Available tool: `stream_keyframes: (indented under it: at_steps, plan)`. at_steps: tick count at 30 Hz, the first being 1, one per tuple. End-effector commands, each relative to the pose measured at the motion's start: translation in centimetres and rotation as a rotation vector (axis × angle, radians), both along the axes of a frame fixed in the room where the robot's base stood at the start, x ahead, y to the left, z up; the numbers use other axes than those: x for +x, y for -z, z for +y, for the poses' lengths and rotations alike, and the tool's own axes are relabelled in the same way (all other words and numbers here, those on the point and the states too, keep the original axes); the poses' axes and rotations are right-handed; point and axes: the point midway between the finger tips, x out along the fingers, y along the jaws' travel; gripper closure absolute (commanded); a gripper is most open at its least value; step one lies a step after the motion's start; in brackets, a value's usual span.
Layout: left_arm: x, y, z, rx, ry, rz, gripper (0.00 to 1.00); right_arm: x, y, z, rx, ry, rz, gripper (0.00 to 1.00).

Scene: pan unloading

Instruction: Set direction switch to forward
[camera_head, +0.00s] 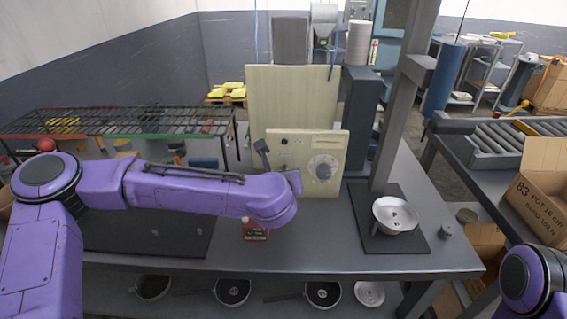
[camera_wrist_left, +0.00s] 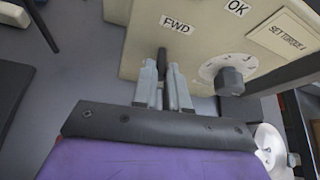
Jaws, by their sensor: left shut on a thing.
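The beige control panel (camera_head: 335,150) stands upright on the grey bench, and its face also fills the top of the left wrist view (camera_wrist_left: 145,45). My left gripper (camera_wrist_left: 163,72) is at the panel face, its fingers closed around a small dark switch lever (camera_wrist_left: 162,56). The lever's tip shows just past the fingers, below the "FWD" label (camera_wrist_left: 175,24). In the head view my purple left arm hides the switch and most of the gripper. My right gripper is out of view.
A round dial (camera_wrist_left: 228,75) with a dark knob sits right of the switch. A dark lever (camera_head: 262,147) stands at the panel's upper left. A white pan (camera_head: 395,215), a red box (camera_head: 255,231) and a wire rack (camera_head: 120,122) are around the bench.

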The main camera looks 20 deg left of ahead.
Motion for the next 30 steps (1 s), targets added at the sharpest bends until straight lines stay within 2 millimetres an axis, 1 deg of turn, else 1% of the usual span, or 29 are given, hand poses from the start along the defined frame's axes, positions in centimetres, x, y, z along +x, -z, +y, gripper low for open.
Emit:
stream_keyframes:
  at_steps: [1,6,12,15,21,30]
  plan:
    - [0.1,-1.4,0.0,-0.012,-0.001,0.039,1.00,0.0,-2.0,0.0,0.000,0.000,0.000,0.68]
    - [0.3,-2.0,0.1,-0.053,-0.002,0.182,1.00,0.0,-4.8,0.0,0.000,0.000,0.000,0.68]
    - [0.6,-2.4,0.1,-0.094,0.000,0.322,1.00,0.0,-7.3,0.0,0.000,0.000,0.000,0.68]
    - [0.7,-2.5,0.2,-0.109,0.000,0.375,1.00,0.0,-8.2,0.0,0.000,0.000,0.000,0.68]
    - [0.9,-2.6,0.2,-0.130,-0.001,0.448,1.00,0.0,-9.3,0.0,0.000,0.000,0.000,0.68]
    - [1.0,-2.5,0.3,-0.141,0.000,0.485,1.00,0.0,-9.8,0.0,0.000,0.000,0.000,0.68]
